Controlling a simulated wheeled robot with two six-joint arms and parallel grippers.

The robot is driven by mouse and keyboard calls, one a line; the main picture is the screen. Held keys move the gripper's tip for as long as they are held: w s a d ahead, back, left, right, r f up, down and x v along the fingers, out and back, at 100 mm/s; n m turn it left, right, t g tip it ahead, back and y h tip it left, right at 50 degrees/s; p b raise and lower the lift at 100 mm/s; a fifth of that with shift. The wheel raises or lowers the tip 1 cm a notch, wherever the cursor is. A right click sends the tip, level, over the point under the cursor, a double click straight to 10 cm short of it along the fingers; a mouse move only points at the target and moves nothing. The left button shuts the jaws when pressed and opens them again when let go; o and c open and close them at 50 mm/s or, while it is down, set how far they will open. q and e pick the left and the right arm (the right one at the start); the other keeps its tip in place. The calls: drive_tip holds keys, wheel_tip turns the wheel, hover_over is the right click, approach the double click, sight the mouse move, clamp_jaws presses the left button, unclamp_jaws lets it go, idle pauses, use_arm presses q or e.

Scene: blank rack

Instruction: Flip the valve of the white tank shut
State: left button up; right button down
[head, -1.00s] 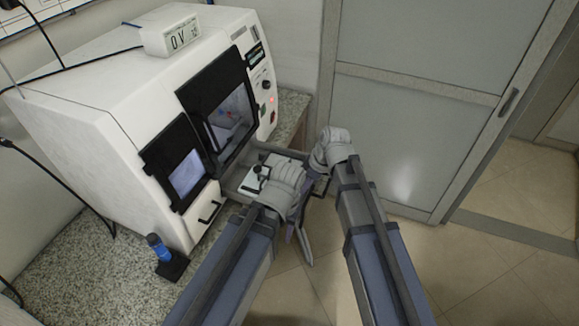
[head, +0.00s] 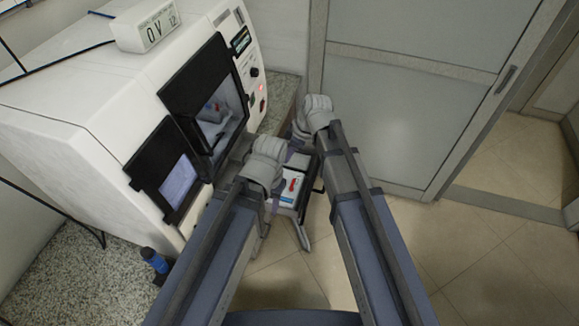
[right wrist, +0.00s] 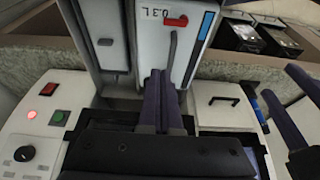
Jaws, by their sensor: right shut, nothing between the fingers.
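The white tank (head: 290,198) shows between my arms in the head view, with a red valve lever (head: 292,185) and a blue patch. In the right wrist view the white tank (right wrist: 155,52) has a "0.3 L" mark, a blue stripe and the red lever (right wrist: 175,21), which lies sideways. A dark bent bar stands below the lever. My right gripper (right wrist: 160,80) is shut and empty, its fingertips just below the lever and close to the bar; I cannot tell whether they touch it. My left gripper (head: 285,232) is open and empty, beside the tank, its fingers apart.
A white machine (head: 105,125) with a dark-framed window fills the left on a speckled counter (head: 60,275). Black boxes (right wrist: 240,38) sit behind the tank. A grey door (head: 400,130) stands behind; the floor at right is clear.

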sight(291, 181)
drive_tip(key=b+x, duration=1)
drive_tip(key=shift+f, duration=0.25)
drive_tip(key=shift+s+d+r+p, duration=0.15)
drive_tip(key=shift+s+d, duration=0.1)
drive_tip(key=shift+d, duration=0.4)
drive_tip(key=shift+s+d+r+p, duration=0.15)
drive_tip(key=shift+s+d, duration=0.1)
drive_tip(key=shift+d, duration=0.4)
drive_tip(key=shift+s+d+r+p, duration=0.1)
drive_tip(key=shift+s+d+p, duration=0.1)
drive_tip(key=shift+d, duration=0.45)
